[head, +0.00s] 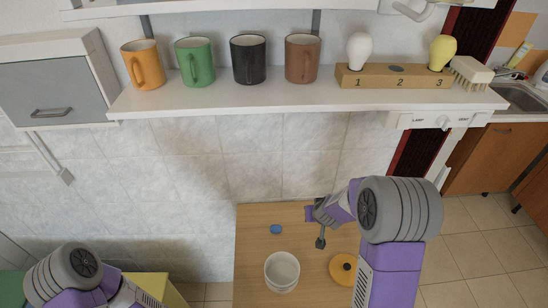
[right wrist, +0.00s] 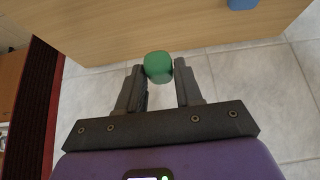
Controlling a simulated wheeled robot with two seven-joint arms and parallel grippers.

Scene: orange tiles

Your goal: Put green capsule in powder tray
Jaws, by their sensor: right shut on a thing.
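The green capsule (right wrist: 158,66) is between the fingertips of my right gripper (right wrist: 159,76) in the right wrist view. The fingers are shut on it, and it shows just beyond their tips. In the head view my right gripper (head: 320,242) is over the wooden table, and I cannot make out the capsule there. No powder tray can be identified for sure. My left arm shows at the lower left of the head view, but its fingertips are not seen.
A blue piece (head: 276,229), a white cup (head: 282,271) and an orange round thing with a dark knob (head: 344,270) are on the wooden table (head: 252,255). A shelf (head: 300,98) with mugs (head: 195,63) and a numbered bulb block (head: 375,76) hangs above.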

